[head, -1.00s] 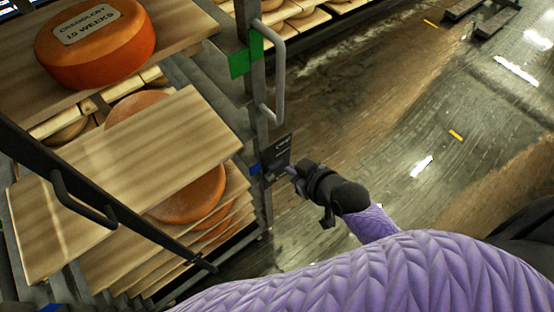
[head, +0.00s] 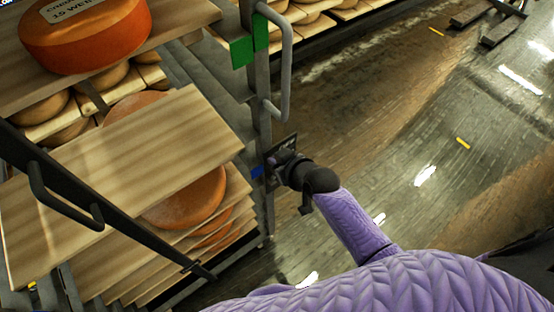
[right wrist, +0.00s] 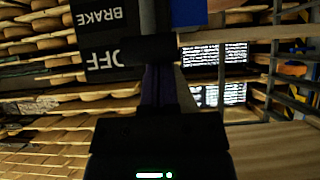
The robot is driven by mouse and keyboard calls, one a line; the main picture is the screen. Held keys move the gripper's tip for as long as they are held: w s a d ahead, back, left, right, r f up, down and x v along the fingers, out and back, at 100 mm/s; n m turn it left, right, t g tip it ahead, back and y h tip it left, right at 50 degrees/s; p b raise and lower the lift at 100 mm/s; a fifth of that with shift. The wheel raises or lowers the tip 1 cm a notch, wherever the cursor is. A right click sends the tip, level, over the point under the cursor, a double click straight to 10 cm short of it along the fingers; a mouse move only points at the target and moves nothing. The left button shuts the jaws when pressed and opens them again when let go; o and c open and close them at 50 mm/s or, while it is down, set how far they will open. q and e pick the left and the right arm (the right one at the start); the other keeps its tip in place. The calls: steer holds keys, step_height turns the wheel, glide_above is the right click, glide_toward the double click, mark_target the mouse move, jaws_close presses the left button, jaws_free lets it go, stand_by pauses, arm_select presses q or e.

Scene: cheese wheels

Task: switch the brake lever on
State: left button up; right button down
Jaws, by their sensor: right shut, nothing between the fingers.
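The black brake sign (head: 285,145) is on the rack's upright post. In the right wrist view the sign (right wrist: 104,38) reads BRAKE and OFF, upside down. A dark bar, which looks like the brake lever (right wrist: 140,48), crosses in front of the sign beside OFF. My right gripper (head: 277,160) is at the sign, shut and empty. In the right wrist view its fingers (right wrist: 160,75) reach up to the bar; I cannot tell whether they touch it. In the head view the gripper hides the lever. My left gripper is not in view.
The rack holds wooden boards (head: 120,165) and orange cheese wheels (head: 85,35). A grey handle (head: 285,65) stands out from the post above the sign, near a green plate (head: 241,50). A blue patch (head: 258,171) is beside the sign. The floor at right is open.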

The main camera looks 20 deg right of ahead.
arm_select(q)
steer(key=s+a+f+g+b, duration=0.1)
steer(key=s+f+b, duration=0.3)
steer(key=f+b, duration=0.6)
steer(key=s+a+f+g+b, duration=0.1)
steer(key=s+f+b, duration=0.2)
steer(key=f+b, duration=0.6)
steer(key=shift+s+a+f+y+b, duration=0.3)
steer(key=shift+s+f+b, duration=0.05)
steer(key=shift+b, duration=0.25)
arm_select(e)
steer(key=s+d+f+t+y, duration=0.3)
steer(key=s+f+t, duration=0.6)
steer(key=s+t, duration=0.1)
steer(key=shift+d+f+y, duration=0.25)
steer(key=shift+d+y, duration=0.05)
steer(key=shift+y, duration=0.1)
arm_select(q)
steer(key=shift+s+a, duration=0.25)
arm_select(e)
steer(key=shift+f, duration=0.1)
